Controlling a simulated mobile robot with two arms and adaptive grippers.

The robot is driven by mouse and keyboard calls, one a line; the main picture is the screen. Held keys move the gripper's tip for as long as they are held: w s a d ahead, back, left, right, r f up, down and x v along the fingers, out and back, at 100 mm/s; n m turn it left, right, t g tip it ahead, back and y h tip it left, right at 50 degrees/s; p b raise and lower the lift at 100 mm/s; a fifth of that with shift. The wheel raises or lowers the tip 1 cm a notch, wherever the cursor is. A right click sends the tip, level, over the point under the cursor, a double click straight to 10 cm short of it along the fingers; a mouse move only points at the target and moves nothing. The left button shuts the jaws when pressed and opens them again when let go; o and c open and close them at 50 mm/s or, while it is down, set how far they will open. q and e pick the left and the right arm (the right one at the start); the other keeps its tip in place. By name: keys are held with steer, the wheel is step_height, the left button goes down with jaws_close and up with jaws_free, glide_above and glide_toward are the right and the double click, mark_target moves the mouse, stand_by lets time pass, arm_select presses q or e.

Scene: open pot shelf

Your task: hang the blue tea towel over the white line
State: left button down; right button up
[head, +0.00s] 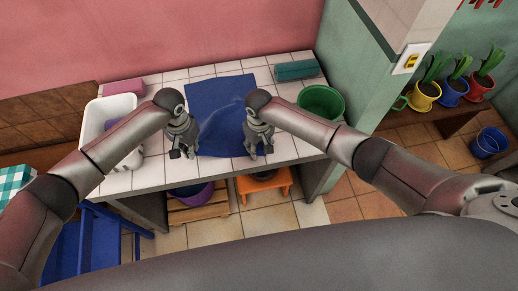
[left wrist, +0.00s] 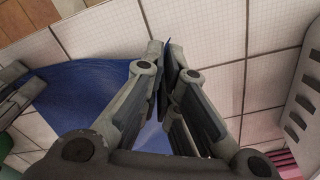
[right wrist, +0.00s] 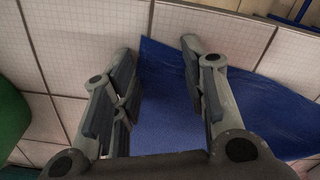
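The blue tea towel (head: 220,92) lies on the white tiled counter (head: 285,155), its front part bunched and slightly raised between my two grippers. My left gripper (head: 183,153) is at its front left corner. In the left wrist view the left fingertips (left wrist: 167,50) are closed together with a blue bit of towel between them, and the towel (left wrist: 85,100) stretches away to the left. My right gripper (head: 260,152) is at the towel's front right edge. In the right wrist view its fingers (right wrist: 158,55) are apart, with the towel (right wrist: 165,110) below and between them. The white line is not in view.
A white basin (head: 92,120) stands on the counter at left, a pink block (head: 124,87) behind it. A teal block (head: 297,70) and green bucket (head: 321,102) are at right. A green wall pillar (head: 375,85) rises beyond. A blue chair (head: 95,240) stands below left.

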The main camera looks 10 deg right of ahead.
steer(key=shift+d+f, duration=0.1)
jaws_close()
stand_by(0.5)
steer(key=shift+r, duration=2.6)
